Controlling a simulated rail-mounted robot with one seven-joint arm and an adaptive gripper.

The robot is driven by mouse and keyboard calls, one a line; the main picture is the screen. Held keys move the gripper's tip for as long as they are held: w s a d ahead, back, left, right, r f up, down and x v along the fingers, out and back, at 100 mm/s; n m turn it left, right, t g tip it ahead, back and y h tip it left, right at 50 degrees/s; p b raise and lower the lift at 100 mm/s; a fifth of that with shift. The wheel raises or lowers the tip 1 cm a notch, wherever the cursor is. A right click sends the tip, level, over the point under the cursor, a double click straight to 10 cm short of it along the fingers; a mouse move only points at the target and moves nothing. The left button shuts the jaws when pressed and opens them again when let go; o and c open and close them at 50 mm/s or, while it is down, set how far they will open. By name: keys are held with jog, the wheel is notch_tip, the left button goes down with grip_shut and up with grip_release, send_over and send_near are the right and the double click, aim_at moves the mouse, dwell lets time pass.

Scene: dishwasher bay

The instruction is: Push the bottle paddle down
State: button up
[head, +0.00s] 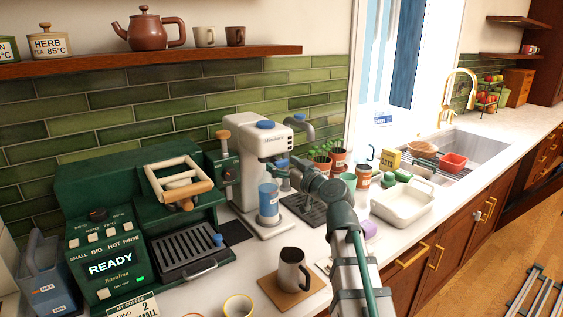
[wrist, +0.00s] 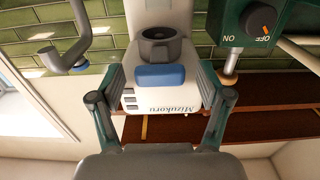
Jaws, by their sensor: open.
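The white dispenser (head: 250,165) stands on the counter against the green tiles, with a blue bottle (head: 268,198) under its front. A small blue paddle (head: 282,163) sits on its front, above the bottle. In the wrist view, which is upside down, the blue paddle (wrist: 160,77) lies between the name label and a dark round spout (wrist: 160,46). My gripper (wrist: 160,84) is open and empty, its two fingers spread to either side of the paddle. In the head view my gripper (head: 288,174) is close to the dispenser's front. Whether it touches the paddle cannot be told.
A green coffee machine (head: 110,255) stands at left. A grey side tap (head: 301,124) and a green knob box (head: 222,155) flank the dispenser. A dark mug (head: 293,270) stands in front. Potted plants (head: 337,158) and a white basin (head: 402,203) are at right.

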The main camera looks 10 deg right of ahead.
jog(key=shift+w+a, duration=0.2)
jog(key=shift+w, duration=0.3)
grip_shut()
